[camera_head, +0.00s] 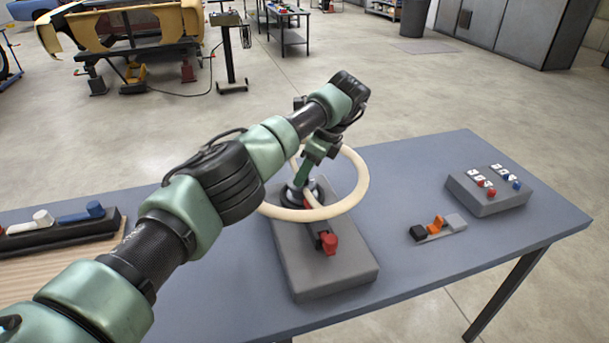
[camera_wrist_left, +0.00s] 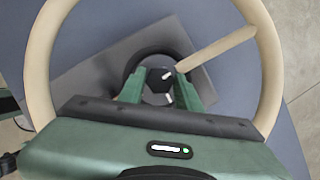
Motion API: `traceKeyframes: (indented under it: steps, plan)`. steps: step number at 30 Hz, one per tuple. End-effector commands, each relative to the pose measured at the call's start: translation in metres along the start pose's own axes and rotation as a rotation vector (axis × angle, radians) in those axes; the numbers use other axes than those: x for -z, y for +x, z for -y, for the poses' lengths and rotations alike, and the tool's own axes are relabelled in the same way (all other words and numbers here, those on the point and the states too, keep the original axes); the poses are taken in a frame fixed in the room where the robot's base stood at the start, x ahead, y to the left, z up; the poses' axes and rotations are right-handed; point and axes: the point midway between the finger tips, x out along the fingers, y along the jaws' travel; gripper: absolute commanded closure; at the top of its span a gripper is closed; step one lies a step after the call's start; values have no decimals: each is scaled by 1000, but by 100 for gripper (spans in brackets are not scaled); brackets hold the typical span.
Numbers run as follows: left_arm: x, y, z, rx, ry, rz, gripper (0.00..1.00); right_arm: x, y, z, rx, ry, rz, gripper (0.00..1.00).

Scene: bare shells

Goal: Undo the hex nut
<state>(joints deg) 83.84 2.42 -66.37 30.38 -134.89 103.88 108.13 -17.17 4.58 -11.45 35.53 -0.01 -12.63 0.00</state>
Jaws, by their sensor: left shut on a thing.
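The dark hex nut (camera_wrist_left: 157,77) shows in the left wrist view at the centre of a round dark hub, with a white mark beside it. My left gripper (camera_wrist_left: 161,84) is shut on the nut, one green finger on each side. In the head view the left gripper (camera_head: 302,183) reaches down inside a cream ring-shaped wheel (camera_head: 361,187), at the hub; the arm and fingers hide the nut there. The wheel sits tilted above a grey base block (camera_head: 340,282), and one spoke shows in the wrist view. My right gripper is not in view.
A red-ended lever (camera_head: 329,243) is at the front of the base. On the blue-grey table (camera_head: 420,165), a small orange switch piece (camera_head: 436,224) and a grey button box (camera_head: 490,190) stand to the right. A black block with levers (camera_head: 55,234) is at left.

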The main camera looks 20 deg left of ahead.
Motion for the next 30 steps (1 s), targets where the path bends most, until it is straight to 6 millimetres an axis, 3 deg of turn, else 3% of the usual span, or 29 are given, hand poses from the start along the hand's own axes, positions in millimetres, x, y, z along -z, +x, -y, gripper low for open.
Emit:
traceKeyframes:
  steps: [23, 24, 25, 30]
  plan:
    - [0, 0, 1, -32, -78, 0, 100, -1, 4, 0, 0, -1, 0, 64]
    - [0, 0, 1, -32, -78, 0, 55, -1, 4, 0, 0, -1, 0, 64]
    - [0, 0, 1, -32, -78, 0, 47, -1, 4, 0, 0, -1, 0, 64]
    - [0, 0, 1, -32, -78, -1, 45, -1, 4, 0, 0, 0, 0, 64]
